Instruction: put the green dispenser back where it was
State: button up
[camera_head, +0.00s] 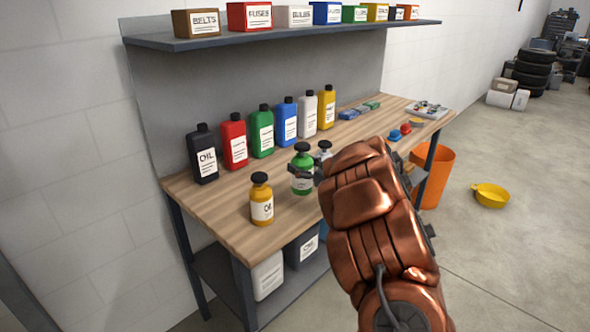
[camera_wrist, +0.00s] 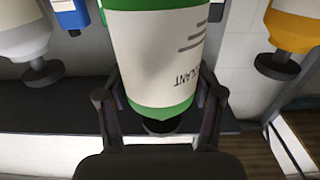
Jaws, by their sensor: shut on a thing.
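The green dispenser (camera_head: 302,184), with a dark pump top and a white label, is upright near the front of the wooden workbench (camera_head: 222,208). My gripper (camera_head: 304,172) is shut around its upper part. In the wrist view, the green dispenser (camera_wrist: 150,60) fills the middle, upside down, between the two fingers of my gripper (camera_wrist: 160,97). I cannot tell whether its base touches the bench. A yellow dispenser (camera_head: 262,208) stands to its left. A pale grey dispenser (camera_head: 324,152) stands just right and behind, partly hidden by my arm.
A row of bottles, including black (camera_head: 203,160) and red (camera_head: 235,145), lines the back of the bench. A shelf (camera_head: 290,32) with labelled boxes hangs above.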

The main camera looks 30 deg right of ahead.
jog(key=shift+w+a+f+p, duration=0.15)
jog(key=shift+w+f+p, duration=0.6)
jog(key=shift+w+f, duration=1)
jog(key=shift+s+f, duration=0.1)
jog(key=shift+s+a+f+b, duration=0.1)
jog(key=shift+f+b, duration=0.2)
jog(key=shift+f, duration=0.35)
jog(key=o, duration=1.5)
jog(key=shift+f, duration=0.25)
jog(key=shift+o, duration=0.2)
jog(key=shift+r, duration=0.1)
